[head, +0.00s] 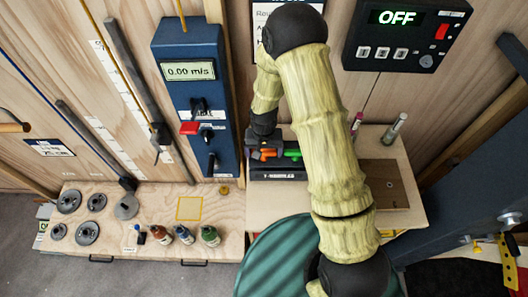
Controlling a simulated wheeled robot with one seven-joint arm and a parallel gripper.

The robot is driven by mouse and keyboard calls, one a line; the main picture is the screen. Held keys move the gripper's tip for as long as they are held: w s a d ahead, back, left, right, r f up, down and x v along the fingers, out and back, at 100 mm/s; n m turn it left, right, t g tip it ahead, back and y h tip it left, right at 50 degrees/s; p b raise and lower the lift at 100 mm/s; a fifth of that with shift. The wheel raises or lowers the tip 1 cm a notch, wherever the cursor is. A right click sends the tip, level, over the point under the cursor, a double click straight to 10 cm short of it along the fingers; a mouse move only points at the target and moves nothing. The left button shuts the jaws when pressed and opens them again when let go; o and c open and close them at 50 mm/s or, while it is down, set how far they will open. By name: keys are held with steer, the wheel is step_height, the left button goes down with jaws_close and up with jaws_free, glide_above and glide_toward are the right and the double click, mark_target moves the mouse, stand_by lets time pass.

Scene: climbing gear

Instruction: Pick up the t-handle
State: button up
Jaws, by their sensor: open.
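A dark holder (278,175) labelled "T-HANDLES" sits on the wooden bench, left of my forearm. An orange handle (267,154) and a green handle (292,153) show above its front edge. My gripper (265,142) hangs down at the holder's left part, just above or behind the orange handle. It is open, but its fingers are small and mostly hidden, and I cannot tell whether they touch a handle. My arm covers the area right of the green handle, so any further handles there are hidden.
A blue panel (190,95) with knobs and a red lever stands left of my gripper. Weight discs (69,201) and small bottles (184,235) stand on the lower left bench. A pen-like marker (394,128) stands at right. A green round top (275,262) fills the front.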

steer(key=shift+c, duration=0.4)
steer(key=c, duration=0.4)
steer(key=shift+c, duration=1.4)
steer(key=shift+s+r, duration=0.1)
steer(key=shift+r, duration=0.1)
steer(key=shift+w+r+b, duration=0.2)
steer(key=shift+r+b, duration=0.2)
steer(key=shift+r, duration=0.2)
step_height(320, 180, up, 17)
steer(key=b, duration=0.4)
steer(key=shift+s+f+b, duration=0.15)
steer(key=shift+f+b, duration=0.05)
steer(key=shift+b, duration=0.1)
